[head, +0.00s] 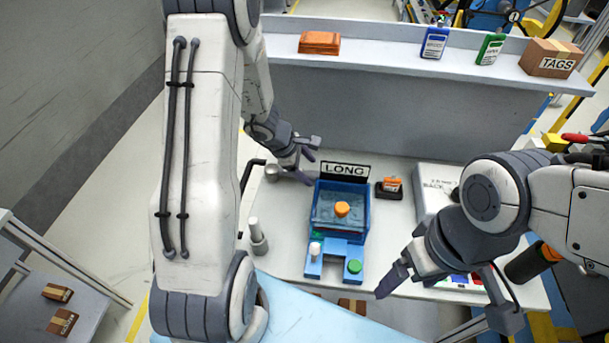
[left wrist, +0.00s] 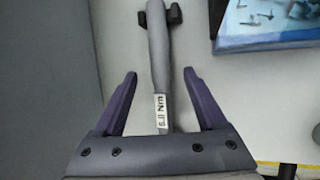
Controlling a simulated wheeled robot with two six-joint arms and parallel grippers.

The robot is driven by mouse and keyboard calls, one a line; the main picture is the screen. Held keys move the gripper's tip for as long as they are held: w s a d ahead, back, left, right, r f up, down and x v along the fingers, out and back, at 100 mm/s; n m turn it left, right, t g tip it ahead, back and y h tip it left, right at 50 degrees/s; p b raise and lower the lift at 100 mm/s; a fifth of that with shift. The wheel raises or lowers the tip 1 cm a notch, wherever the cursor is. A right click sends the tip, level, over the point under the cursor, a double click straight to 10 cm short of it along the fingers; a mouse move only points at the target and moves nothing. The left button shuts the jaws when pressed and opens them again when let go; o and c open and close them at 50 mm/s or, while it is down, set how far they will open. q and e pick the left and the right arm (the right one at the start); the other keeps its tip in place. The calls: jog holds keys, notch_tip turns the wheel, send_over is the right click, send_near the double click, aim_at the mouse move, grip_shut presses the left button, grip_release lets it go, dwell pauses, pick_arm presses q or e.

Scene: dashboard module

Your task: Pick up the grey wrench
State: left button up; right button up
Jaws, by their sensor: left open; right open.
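The grey wrench (left wrist: 158,50) lies on the light table in the left wrist view. It has a grey handle, a black head at the far end and a white Nm label near my gripper. My left gripper (left wrist: 160,76) is open, with its purple fingers on either side of the handle and visible gaps between. In the head view my left gripper (head: 306,168) is low over the back left of the table; I cannot clearly make out the wrench there. My right gripper (head: 388,280) is open and empty over the table's front right.
A blue bin (head: 340,205) under a LONG sign (head: 345,170) stands right of my left gripper. A grey cylinder (head: 258,240) stands left. A shelf (head: 400,60) with boxes and bottles runs behind.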

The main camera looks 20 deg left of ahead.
aim_at(313, 172)
pick_arm(q)
jog(key=x, duration=0.3)
jog(key=shift+d+f, duration=0.2)
jog(key=shift+f, duration=0.05)
grip_shut()
jog(key=shift+w, duration=0.1)
dwell(1.1)
